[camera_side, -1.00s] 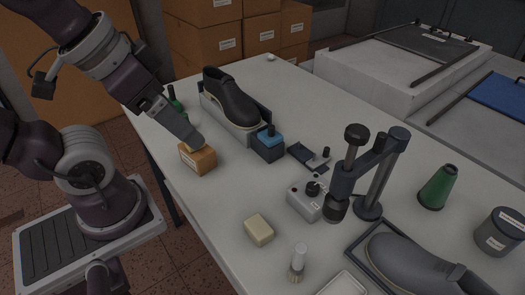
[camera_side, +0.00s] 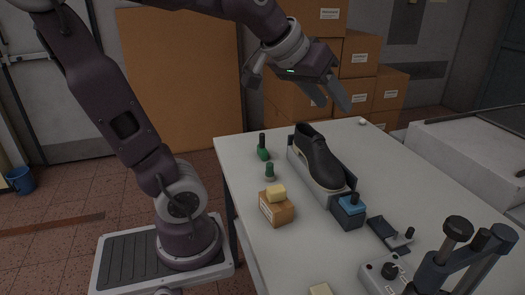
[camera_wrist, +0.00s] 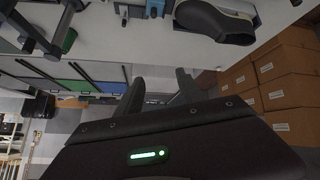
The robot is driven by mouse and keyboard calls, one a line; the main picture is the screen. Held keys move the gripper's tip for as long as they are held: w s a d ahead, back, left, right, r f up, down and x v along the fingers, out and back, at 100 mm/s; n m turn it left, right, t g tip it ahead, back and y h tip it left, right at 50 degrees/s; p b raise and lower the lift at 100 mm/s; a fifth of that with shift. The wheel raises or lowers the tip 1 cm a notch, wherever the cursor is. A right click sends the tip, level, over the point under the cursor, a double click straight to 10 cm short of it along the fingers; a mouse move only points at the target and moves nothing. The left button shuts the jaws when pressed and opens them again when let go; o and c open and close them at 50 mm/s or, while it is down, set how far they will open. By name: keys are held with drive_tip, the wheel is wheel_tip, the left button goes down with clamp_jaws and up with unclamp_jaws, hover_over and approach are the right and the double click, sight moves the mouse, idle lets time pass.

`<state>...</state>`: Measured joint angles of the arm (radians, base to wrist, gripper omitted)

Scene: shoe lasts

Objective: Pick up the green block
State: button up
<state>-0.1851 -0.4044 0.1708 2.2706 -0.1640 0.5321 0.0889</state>
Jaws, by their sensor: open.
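I see no plain green block in either view. In the side view, a green piece with a black upright handle (camera_side: 263,149) stands at the table's far left edge. A small green-capped item (camera_side: 270,171) stands just in front of it. A pale yellow block (camera_side: 276,193) rests on a tan box (camera_side: 276,209) near the left edge. My gripper (camera_side: 334,104) is open and empty, high above the far part of the table, apart from all of these. Its fingers also show in the wrist view (camera_wrist: 160,80).
A black shoe (camera_side: 318,158) sits on a grey stand at mid-table. A blue-topped container (camera_side: 349,209), a grey control box (camera_side: 388,274) and a dark press post (camera_side: 455,255) stand toward the front right. Cardboard boxes (camera_side: 358,94) are stacked behind the table.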

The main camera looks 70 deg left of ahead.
drive_tip(key=w+a+n+y, duration=0.2)
drive_tip(key=a, duration=0.5)
drive_tip(key=w+a+n+y, duration=0.2)
drive_tip(key=w+a, duration=0.1)
drive_tip(key=a, duration=0.3)
drive_tip(key=n+g+y, duration=0.4)
drive_tip(key=n+y, duration=0.1)
drive_tip(key=y, duration=0.2)
hover_over(262, 139)
drive_tip(key=s+d, duration=0.1)
drive_tip(key=d, duration=0.2)
wheel_tip(262, 139, down, 6)
drive_tip(key=shift+t, duration=0.3)
drive_tip(key=f, duration=2.3)
drive_tip(key=shift+w+d, duration=0.2)
drive_tip(key=shift+w+a+f, duration=0.1)
drive_tip(key=shift+a+f, duration=0.15)
drive_tip(key=x, duration=0.4)
drive_tip(key=r+x, duration=0.1)
drive_tip(key=x, duration=0.1)
drive_tip(key=shift+a+f, duration=0.15)
drive_tip(key=shift+a, duration=0.4)
clamp_jaws()
